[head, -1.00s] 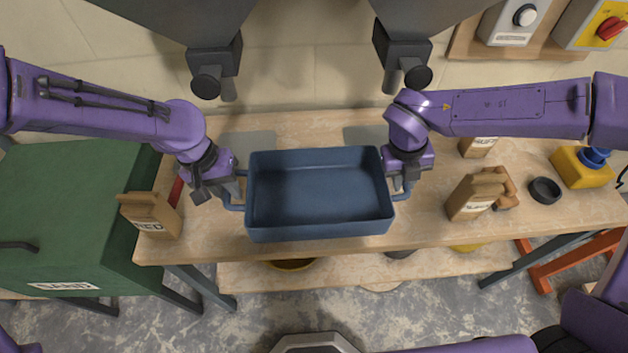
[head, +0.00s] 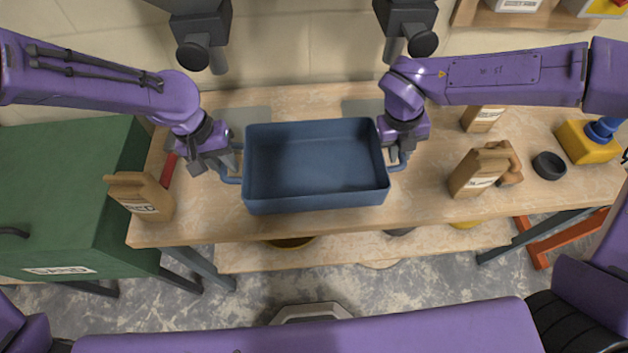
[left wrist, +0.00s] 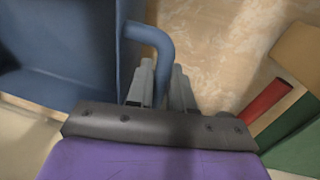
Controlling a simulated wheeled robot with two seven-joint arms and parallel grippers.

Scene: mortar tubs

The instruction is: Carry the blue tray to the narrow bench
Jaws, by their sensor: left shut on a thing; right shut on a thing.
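The blue tray (head: 316,166) is empty and sits over the middle of the wooden bench in the head view. I cannot tell whether it touches the bench top. My left gripper (head: 232,165) is shut on the tray's left handle, a bent blue bar that also shows in the left wrist view (left wrist: 152,42) between the two fingers (left wrist: 158,85). My right gripper (head: 396,155) is at the tray's right handle and shut on it; its fingers are partly hidden by the wrist.
Paper bags (head: 142,196) (head: 478,172) stand on the bench (head: 440,215) on both sides of the tray. A black ring (head: 549,165) and a yellow-and-blue object (head: 590,138) lie at the right. A green box (head: 60,190) stands left. A lower shelf (head: 340,255) shows below.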

